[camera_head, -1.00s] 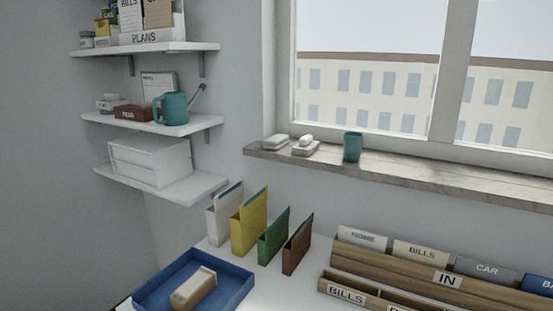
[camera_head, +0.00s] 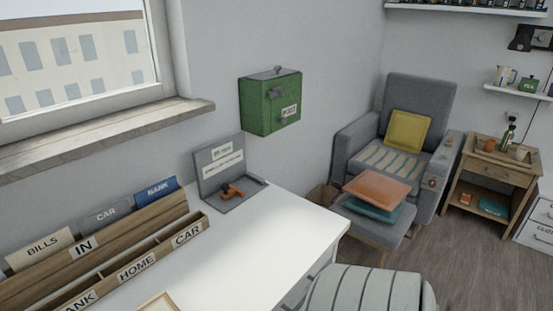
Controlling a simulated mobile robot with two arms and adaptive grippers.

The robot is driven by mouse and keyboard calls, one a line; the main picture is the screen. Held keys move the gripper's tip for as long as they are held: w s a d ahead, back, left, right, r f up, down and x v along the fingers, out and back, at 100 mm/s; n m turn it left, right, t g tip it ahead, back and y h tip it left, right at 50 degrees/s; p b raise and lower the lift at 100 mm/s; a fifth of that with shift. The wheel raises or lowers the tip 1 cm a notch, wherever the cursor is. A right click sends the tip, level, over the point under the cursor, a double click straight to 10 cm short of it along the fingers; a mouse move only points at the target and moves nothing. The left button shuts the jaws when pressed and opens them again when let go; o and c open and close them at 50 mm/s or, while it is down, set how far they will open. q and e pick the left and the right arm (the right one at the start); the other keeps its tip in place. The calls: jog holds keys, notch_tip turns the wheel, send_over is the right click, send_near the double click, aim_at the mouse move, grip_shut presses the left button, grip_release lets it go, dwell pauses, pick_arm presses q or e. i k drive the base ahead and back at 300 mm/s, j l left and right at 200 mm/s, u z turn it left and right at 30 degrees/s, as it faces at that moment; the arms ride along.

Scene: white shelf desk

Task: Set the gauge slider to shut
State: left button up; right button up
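I cannot make out a part that is clearly the gauge slider. A grey stand (camera_head: 220,169) with two white labels stands at the back right of the white desk; its small text is unreadable. A small orange and black piece (camera_head: 232,190) is on its base, and I cannot tell whether it slides. A green box (camera_head: 270,102) with metal fittings and a small label hangs on the wall above. Neither of my grippers shows in this view.
A wooden file sorter (camera_head: 105,235) marked IN stands at the desk's left. The white desk (camera_head: 265,230) is clear around its middle and right. A striped chair (camera_head: 365,290) stands in front. A grey armchair (camera_head: 405,100) and a wooden side table (camera_head: 497,172) stand beyond.

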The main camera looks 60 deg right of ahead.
aim_at(229, 191)
jog(key=z, duration=1.7)
